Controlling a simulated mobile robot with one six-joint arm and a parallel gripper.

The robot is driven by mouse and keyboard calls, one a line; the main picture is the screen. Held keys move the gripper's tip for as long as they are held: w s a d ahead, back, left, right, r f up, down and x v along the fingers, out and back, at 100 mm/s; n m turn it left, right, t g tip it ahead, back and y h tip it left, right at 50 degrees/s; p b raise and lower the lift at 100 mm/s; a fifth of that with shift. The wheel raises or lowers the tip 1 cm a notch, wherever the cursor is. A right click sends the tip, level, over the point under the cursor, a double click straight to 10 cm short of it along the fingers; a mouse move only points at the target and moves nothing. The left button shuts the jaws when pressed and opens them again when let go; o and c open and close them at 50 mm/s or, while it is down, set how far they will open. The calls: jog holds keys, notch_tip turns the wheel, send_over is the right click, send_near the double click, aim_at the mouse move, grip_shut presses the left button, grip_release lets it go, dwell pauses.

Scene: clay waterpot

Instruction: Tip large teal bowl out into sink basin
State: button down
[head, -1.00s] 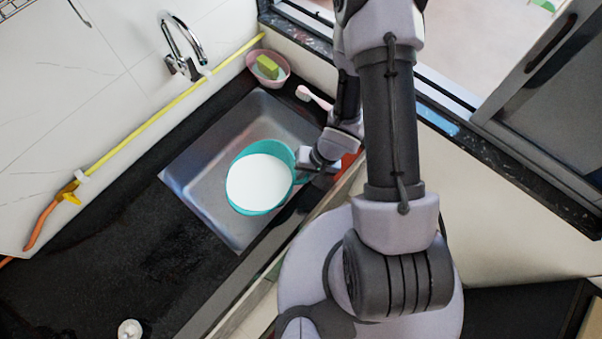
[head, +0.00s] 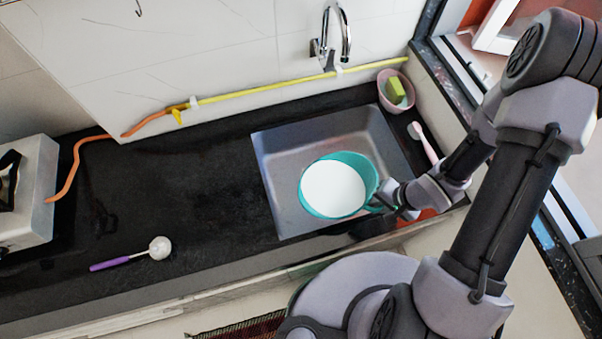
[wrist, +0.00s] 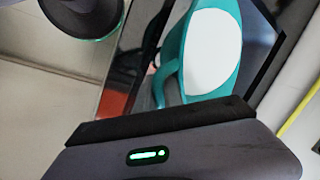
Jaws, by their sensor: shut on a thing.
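The large teal bowl (head: 367,172) is over the sink basin (head: 283,170), towards its front right part. It holds a smooth white content (head: 333,188) that fills most of its opening, and it looks roughly level. My gripper (head: 383,202) is at the bowl's right side and is shut on it; the fingertips are hard to make out. In the wrist view the teal bowl (wrist: 185,62) shows with its white content and a teal handle-like part on its left side. I cannot tell the bowl's height over the basin floor.
The faucet (head: 333,40) stands behind the sink. A pink bowl (head: 396,105) with a green and yellow sponge and a pink brush (head: 424,145) lie to the right. A purple-handled ladle (head: 125,260) and a stove (head: 28,190) are left. The dark counter between is mostly clear.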

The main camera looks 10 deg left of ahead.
jog(key=shift+w+a+r+h+p, duration=0.1)
jog(key=shift+a+r+h+p, duration=0.2)
jog(key=shift+r+p, duration=0.15)
jog(key=shift+w+a+r+h+p, duration=0.1)
jog(key=shift+a+r+h+p, duration=0.15)
jog(key=shift+r+p, duration=0.2)
jog(key=shift+r, duration=0.15)
dwell(0.9)
jog(key=shift+w+a+r+g+h+p, duration=0.25)
jog(key=shift+a+r+g+h+p, duration=0.15)
jog(key=shift+a+r+h+p, duration=0.5)
jog(key=shift+d+f, duration=0.15)
jog(key=shift+d, duration=0.05)
dwell(0.6)
jog(key=shift+a+p, duration=0.1)
jog(key=shift+p, duration=0.25)
jog(key=shift+w+a+r+g+h+p, duration=0.3)
jog(key=shift+a+r+h+p, duration=0.15)
jog(key=shift+a+r+p, duration=0.2)
jog(key=shift+a, duration=0.1)
dwell(0.7)
